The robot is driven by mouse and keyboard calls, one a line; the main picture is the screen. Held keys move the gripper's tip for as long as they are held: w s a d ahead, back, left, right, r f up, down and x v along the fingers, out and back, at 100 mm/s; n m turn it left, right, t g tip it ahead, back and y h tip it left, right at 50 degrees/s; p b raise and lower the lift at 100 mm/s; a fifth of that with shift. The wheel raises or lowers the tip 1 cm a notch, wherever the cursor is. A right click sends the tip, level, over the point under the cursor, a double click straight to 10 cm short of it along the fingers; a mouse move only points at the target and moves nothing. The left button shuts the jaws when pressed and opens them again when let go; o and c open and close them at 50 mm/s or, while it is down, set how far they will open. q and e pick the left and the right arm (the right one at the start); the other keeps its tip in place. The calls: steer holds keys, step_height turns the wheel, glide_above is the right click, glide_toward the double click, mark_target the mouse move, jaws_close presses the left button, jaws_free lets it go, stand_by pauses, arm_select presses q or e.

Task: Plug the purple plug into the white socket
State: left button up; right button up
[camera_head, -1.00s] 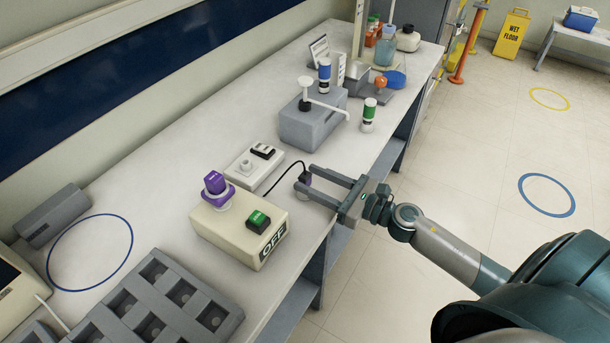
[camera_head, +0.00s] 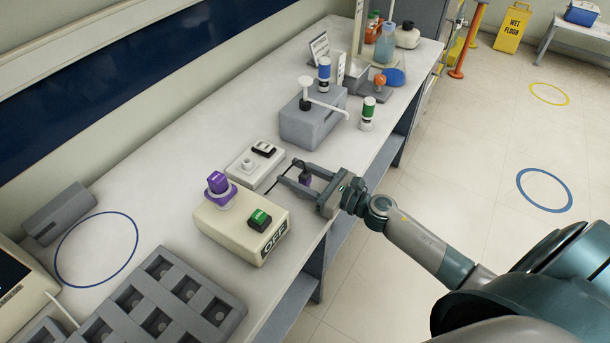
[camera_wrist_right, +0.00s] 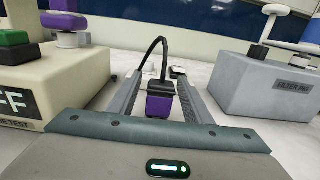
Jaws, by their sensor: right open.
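The purple plug (camera_head: 305,178) with a black cable stands on the bench between the fingers of my right gripper (camera_head: 292,173). It also shows in the right wrist view (camera_wrist_right: 160,104), between the two fingers, with a gap on each side. My right gripper is open around the plug. The white socket (camera_head: 247,166) is a small white box with a round outlet and a black switch, left of the gripper, on the bench. My left gripper is not in view.
A cream box (camera_head: 240,228) marked OFF, with a purple knob (camera_head: 219,186) and green switch (camera_head: 259,219), stands front left of the gripper. A grey box (camera_head: 312,122) with a pump stands behind. A grey rack (camera_head: 160,308) lies at the front. The bench's (camera_head: 185,140) back strip is clear.

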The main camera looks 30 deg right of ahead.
steer(key=shift+w+a, duration=0.35)
steer(key=shift+w, duration=0.15)
steer(key=c, duration=1.1)
steer(key=shift+c, duration=0.2)
